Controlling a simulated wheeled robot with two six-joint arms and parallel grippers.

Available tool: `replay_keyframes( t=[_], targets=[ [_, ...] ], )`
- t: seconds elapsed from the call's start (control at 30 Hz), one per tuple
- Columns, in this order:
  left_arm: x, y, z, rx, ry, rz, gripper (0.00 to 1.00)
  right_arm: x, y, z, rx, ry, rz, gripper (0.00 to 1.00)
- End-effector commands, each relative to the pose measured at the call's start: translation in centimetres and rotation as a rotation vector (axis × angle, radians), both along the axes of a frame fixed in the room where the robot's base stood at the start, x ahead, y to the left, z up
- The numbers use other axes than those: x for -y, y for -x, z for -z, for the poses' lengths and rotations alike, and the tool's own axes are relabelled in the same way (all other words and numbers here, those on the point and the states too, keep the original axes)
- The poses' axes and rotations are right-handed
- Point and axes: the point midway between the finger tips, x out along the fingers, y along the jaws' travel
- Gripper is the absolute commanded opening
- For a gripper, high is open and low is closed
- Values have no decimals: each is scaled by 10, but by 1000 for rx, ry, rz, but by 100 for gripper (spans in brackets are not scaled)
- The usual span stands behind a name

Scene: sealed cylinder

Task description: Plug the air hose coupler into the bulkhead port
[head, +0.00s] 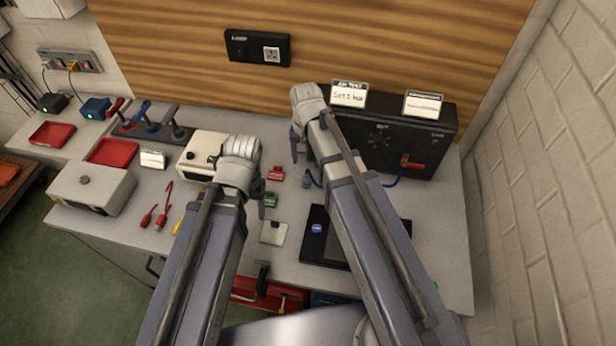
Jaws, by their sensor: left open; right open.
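A black box (440,125) stands at the back right with two white labels on top. A red valve-like part (411,163) is on its front. A blue hose (391,183) runs low in front of the box and passes behind my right arm. A small blue-grey fitting (307,179), possibly the coupler, sits left of that arm. I cannot make out the bulkhead port for certain. My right gripper (297,147) is open above the bench, up and left of the fitting. My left gripper (262,200) is open, further left, over small parts. Both look empty.
A beige device (202,157) stands behind my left gripper. A dark tray (318,249) lies partly under my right arm. A brick wall (545,190) bounds the right. Bench at the right front is clear.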

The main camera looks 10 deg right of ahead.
Motion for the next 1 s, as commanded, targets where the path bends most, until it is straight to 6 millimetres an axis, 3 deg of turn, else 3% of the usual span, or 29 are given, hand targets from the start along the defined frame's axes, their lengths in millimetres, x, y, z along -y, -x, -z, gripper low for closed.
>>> replay_keyframes(
  t=[0.37, 0.8, 1.0],
  targets=[
    [0, 0, 15, 0, 0, 0, 68, 0, 0, 15, 0, 0, -1, 68],
    [0, 0, 73, 0, 0, -2, 68, 0, 0, 73, 0, 0, -1, 68],
    [0, 0, 89, 0, 0, -2, 68, 0, 0, 90, 0, 0, -1, 68]
  ],
)
